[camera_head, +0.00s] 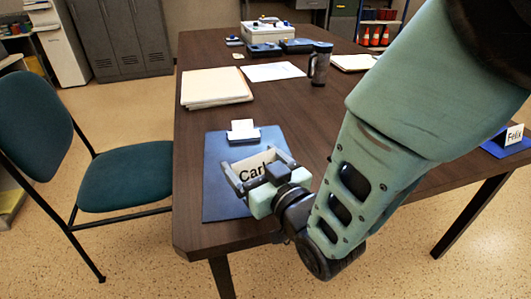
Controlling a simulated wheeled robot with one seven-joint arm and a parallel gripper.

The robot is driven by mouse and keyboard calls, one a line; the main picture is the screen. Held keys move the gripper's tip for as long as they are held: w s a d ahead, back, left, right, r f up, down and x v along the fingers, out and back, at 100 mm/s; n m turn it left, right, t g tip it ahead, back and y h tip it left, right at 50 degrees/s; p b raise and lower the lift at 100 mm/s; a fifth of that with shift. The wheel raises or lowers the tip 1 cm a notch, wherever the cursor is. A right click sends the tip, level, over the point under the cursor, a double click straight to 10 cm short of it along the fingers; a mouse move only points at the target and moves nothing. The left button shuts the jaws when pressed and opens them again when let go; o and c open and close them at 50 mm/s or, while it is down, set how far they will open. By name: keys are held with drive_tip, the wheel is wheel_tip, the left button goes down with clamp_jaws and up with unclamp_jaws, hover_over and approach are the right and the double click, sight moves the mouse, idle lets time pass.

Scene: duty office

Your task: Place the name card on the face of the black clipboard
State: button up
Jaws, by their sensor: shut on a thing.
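A white name card (245,168) with black lettering beginning "Carl" is held between the two fingers of my gripper (257,168). The gripper partly covers the end of the lettering. The card is over a dark, blue-looking clipboard (221,206) at the near left of the table. I cannot tell whether the card touches the board. The board's clip, with a small white piece at it, shows just beyond the card. My gripper covers part of the board's right side.
The brown table (290,100) carries a paper stack (215,87), a loose sheet (272,71) and a dark cup (319,64). A "Felix" card (514,134) stands on a blue board (508,148) at right. A chair (125,178) stands left.

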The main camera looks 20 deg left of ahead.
drive_tip(key=shift+f+b, duration=0.3)
drive_tip(key=shift+f, duration=2.3)
drive_tip(key=shift+f, duration=0.2)
drive_tip(key=o, duration=0.8)
drive_tip(key=shift+r, duration=0.1)
drive_tip(key=shift+r, duration=0.2)
drive_tip(key=p+v, duration=0.1)
drive_tip(key=v, duration=1.1)
